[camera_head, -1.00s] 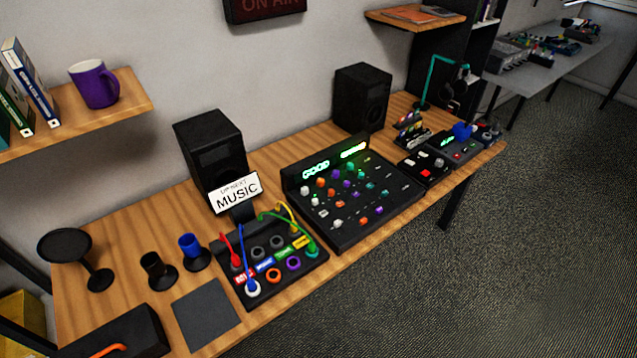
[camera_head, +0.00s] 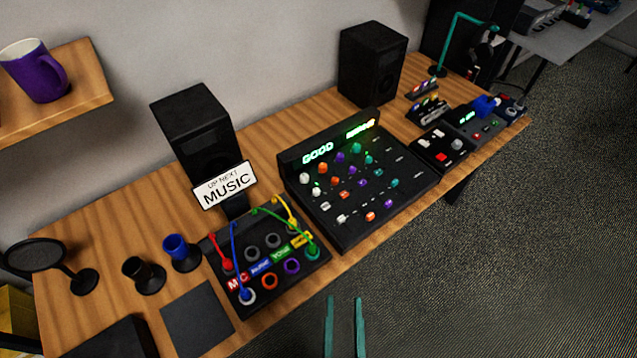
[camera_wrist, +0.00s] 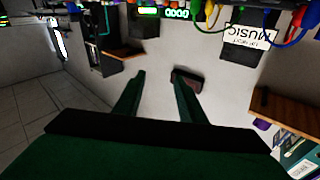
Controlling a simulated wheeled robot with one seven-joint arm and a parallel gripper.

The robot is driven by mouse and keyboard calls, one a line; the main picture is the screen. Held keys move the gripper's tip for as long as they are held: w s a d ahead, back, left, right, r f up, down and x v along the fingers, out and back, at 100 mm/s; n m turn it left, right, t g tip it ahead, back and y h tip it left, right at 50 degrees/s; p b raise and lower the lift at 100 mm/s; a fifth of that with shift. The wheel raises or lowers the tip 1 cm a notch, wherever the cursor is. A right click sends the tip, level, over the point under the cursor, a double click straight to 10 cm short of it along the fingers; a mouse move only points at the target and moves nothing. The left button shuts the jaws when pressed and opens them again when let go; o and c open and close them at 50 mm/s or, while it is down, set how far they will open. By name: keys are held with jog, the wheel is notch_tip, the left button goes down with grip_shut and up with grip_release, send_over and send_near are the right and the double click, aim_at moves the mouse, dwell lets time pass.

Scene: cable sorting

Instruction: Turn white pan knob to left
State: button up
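The black mixer (camera_head: 345,232) stands on the wooden desk with rows of coloured knobs and two green lit displays on its back panel. My gripper (camera_head: 345,298) has two teal fingers, apart and empty, at the bottom of the head view, in front of the desk edge. The wrist view shows the open fingers (camera_wrist: 158,73) too.
A patch box (camera_head: 211,262) with coloured cables and a MUSIC sign (camera_head: 226,187) stand left of the mixer. Speakers (camera_head: 371,66) stand behind. A small black switch box (camera_head: 440,149) is at the right. Floor before the desk is clear.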

jog(key=w+d+r+m+t+h, duration=0.1)
jog(key=w+d+r+m+h, duration=0.5)
jog(key=d+r+m+h, duration=0.25)
jog(key=w+d+r+m+h, duration=0.6)
jog(key=d+r+m+h, duration=0.1)
jog(key=d+m+h, duration=0.3)
jog(key=w+d+m+g+h, duration=0.15)
jog(key=d+m+g, duration=0.45)
jog(key=m+g, duration=0.6)
jog(key=w+d+m+g+h, duration=0.15)
jog(key=d+m+g, duration=0.45)
jog(key=m+g, duration=0.6)
jog(key=m+t+y, duration=0.3)
jog(key=t+y, duration=0.1)
jog(key=y, duration=1.9)
send_over(316, 190)
notch_tip(316, 190, down, 15)
jog(key=shift+h, duration=0.25)
notch_tip(316, 190, down, 10)
